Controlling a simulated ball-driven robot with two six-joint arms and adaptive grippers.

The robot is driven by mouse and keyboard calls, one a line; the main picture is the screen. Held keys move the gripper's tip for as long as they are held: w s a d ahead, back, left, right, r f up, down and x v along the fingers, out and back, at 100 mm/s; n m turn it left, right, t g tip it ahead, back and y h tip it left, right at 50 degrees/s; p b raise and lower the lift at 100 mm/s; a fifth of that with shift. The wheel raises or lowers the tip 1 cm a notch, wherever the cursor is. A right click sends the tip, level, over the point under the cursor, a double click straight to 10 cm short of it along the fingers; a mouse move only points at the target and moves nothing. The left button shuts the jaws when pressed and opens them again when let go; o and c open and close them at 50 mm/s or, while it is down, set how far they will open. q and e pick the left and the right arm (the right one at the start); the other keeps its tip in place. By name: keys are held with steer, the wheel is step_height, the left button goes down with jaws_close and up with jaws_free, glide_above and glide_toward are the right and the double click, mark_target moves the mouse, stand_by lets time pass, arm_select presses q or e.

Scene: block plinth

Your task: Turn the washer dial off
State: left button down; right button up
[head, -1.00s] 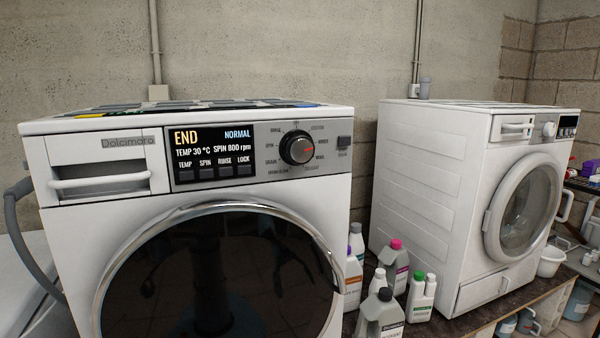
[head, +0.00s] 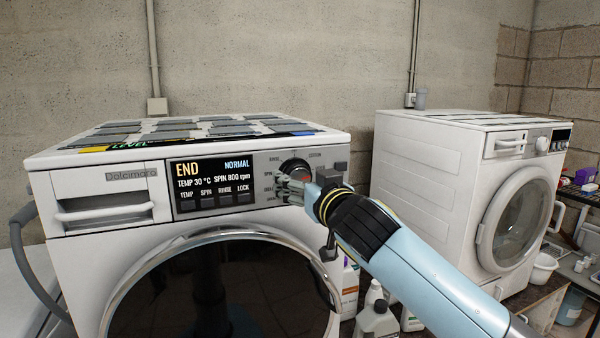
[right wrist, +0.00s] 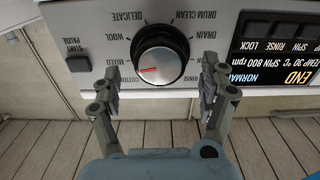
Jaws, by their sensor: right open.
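The display (head: 213,184) reads END, NORMAL. My left gripper is not in view.
A start/pause button (right wrist: 78,55) sits beside the dial. Below the panel is the washer's round dark door (head: 215,285). A second white washer (head: 425,185) stands at the right. Detergent bottles (head: 376,318) stand between the washers, partly behind my right arm.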

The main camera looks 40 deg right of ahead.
steer(key=shift+x, duration=1.05)
steer(key=shift+c, duration=0.3)
steer(key=c, duration=1.1)
